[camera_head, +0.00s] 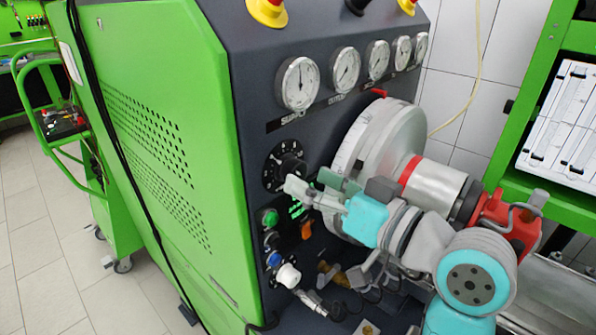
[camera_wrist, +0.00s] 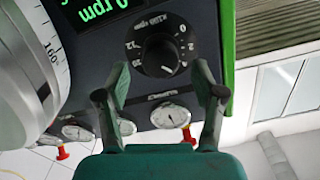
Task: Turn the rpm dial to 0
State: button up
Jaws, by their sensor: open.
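The rpm dial is a round black knob (camera_wrist: 160,55) with white numbers around it, on the dark panel in the wrist view. It also shows in the head view (camera_head: 286,166), just left of my gripper. In the head view my gripper (camera_head: 312,187) is close to the panel, by the dial's lower right. A green digital rpm display (camera_wrist: 98,8) is partly cut off.
Several round gauges (camera_head: 297,84) line the panel above the dial. A large metal drum (camera_head: 385,140) with a scale stands close to the right. Green and blue buttons (camera_head: 271,218), an orange switch (camera_head: 306,229) and a white knob (camera_head: 288,275) sit below the dial.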

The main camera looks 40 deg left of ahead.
aim_at(301, 175)
jog(key=shift+w+a, duration=0.15)
jog(key=shift+a, duration=1.7)
jog(key=c, duration=1)
